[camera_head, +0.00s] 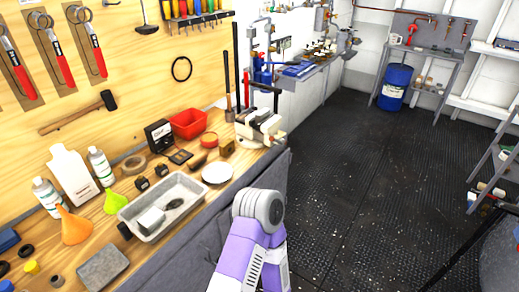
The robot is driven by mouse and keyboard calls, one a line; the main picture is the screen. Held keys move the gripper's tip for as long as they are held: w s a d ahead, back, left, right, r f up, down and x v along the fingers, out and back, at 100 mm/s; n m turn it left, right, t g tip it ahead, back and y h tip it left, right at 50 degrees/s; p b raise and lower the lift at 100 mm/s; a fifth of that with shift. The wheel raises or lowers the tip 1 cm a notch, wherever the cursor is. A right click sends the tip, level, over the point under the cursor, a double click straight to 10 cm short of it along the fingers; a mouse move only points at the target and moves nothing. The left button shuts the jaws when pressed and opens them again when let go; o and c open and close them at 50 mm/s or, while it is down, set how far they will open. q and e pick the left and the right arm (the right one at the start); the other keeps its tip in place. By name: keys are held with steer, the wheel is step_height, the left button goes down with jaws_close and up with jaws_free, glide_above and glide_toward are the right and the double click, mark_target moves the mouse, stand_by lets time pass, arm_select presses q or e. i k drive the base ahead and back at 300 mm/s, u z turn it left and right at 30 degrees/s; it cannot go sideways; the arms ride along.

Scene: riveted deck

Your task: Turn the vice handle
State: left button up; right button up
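The vice (260,127) is a small pale and grey body at the far right end of the wooden bench, close to the bench edge. Its handle is too small to make out clearly. A purple and white arm of mine with a grey rounded joint rises from the bottom centre, in front of the bench edge. The joint is nearer to me than the vice and apart from it in the picture. Neither gripper shows in this view.
On the bench are a metal tray (188,183), a red bin (187,123), a white plate (217,172), bottles and an orange funnel (75,228). Tools hang on the wooden wall. A blue drum (394,84) stands far back. The dark floor (375,170) right of the bench is mostly clear.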

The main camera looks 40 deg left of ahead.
mark_target(276, 140)
steer(key=u, duration=0.85)
steer(key=i, duration=0.2)
